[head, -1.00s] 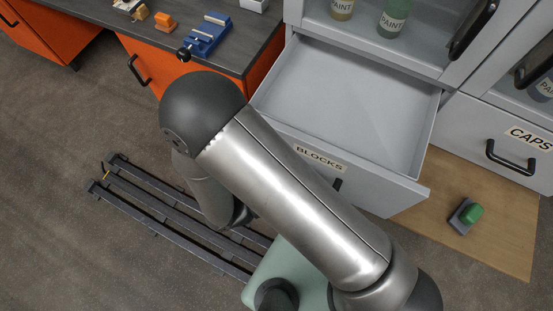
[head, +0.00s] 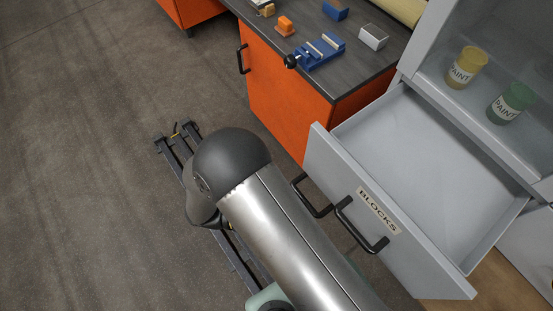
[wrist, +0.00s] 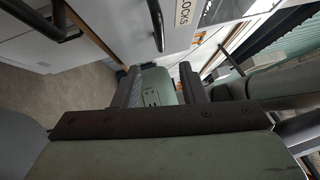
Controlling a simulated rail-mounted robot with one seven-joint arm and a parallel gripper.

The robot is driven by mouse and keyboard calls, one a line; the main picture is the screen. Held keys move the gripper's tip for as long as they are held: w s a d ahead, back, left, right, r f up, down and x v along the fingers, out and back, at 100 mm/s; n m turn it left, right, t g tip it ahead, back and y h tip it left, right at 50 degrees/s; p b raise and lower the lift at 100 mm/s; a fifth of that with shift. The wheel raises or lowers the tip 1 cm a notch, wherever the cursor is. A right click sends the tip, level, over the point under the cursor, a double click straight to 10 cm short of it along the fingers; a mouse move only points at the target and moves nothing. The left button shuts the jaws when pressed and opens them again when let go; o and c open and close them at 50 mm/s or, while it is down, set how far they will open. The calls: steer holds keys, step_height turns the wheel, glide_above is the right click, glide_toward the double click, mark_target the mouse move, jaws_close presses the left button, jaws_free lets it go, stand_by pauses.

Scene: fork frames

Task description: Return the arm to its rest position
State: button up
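My arm reaches up through the lower middle of the head view, with its dark elbow over the floor rail. My gripper is hidden behind the arm in that view. In the wrist view my gripper (wrist: 160,76) has its two dark fingers apart with nothing held between them. My own pale green base shows beyond and between the fingers. The drawer labelled BLOCKS (head: 377,211) stands pulled out and looks empty in the head view. Part of its label (wrist: 183,12) shows at the top of the wrist view.
An orange workbench (head: 285,97) with a dark top carries a blue vise (head: 322,50) and small blocks. Yellow and green paint jars (head: 510,103) stand in the grey cabinet. The dark floor rail (head: 178,150) runs under my arm. The floor at left is clear.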

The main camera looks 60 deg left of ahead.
steer(key=shift+v, duration=0.75)
